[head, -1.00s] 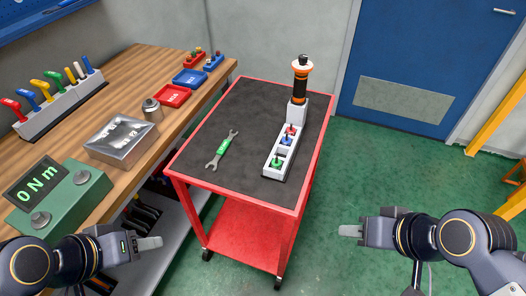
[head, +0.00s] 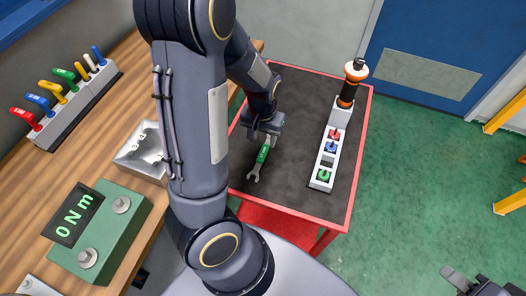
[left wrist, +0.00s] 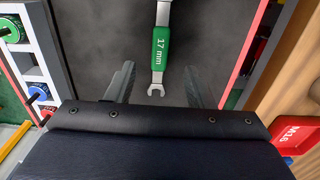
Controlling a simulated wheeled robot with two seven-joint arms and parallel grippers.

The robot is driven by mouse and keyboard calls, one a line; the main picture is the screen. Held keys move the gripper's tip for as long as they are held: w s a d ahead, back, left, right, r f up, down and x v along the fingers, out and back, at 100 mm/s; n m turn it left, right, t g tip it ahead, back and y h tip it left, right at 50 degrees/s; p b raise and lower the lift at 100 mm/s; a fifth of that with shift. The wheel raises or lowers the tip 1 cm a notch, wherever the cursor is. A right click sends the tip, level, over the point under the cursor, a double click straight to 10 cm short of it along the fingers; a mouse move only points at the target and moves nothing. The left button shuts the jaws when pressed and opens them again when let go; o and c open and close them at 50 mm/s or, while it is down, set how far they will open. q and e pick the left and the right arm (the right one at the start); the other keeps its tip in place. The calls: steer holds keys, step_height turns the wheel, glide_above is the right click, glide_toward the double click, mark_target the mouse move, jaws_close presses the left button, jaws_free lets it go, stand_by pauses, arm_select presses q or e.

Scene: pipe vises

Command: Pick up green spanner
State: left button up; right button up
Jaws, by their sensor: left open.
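The green spanner (head: 262,157), with silver open ends, lies on the dark top of the red trolley (head: 300,200). My left gripper (head: 264,130) is over the trolley and hides the spanner's far end in the head view.
A grey holder (head: 322,175) with red, blue and green pieces stands right of the spanner, with an orange and black tool (head: 350,85) at its far end. The wooden workbench (head: 125,100) borders the trolley's left, carrying a green torque display (head: 100,235).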

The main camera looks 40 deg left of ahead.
mark_target(263, 153)
arm_select(q)
step_height(263, 153, down, 8)
steer(key=shift+w+r, duration=0.1)
steer(key=shift+r, duration=0.05)
jaws_close()
stand_by(0.5)
